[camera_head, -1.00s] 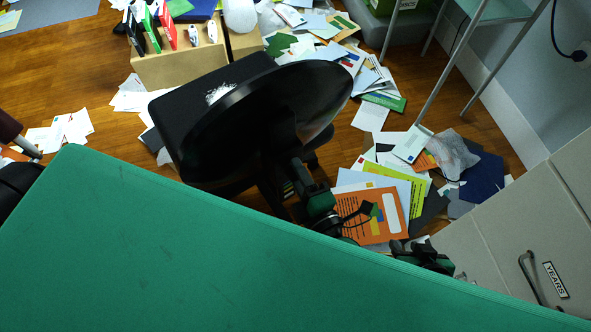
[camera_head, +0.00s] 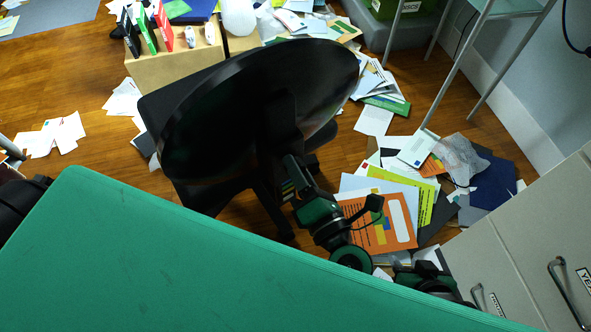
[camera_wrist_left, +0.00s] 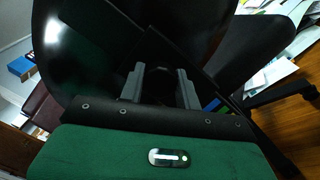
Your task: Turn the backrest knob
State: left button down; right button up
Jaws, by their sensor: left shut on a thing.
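A black office chair stands on the wooden floor, its broad, glossy oval backrest (camera_head: 235,110) turned towards me. My left gripper (camera_head: 288,178) is at the back of the backrest, low on its right side, by the dark chair support. In the left wrist view my left gripper (camera_wrist_left: 160,82) has two grey fingers on either side of a small dark knob (camera_wrist_left: 160,71). The knob is dim against the black chair, so its shape and angle are hard to tell. The knob cannot be made out in the head view.
A green desk-like surface (camera_head: 180,265) fills the lower left. Loose papers and an orange sheet (camera_head: 378,220) lie right of the chair. A grey drawer cabinet (camera_head: 520,240) stands at the right. A wooden file box (camera_head: 175,68) with binders is behind the chair.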

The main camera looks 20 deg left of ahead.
dwell(0.3)
pick_arm(q)
jog(key=shift+f+n+b, duration=0.25)
jog(key=shift+n+b, duration=0.55)
jog(key=shift+b, duration=0.3)
jog(key=c, duration=0.7)
grip_release()
jog(key=shift+r, duration=0.35)
jog(key=shift+o, duration=0.2)
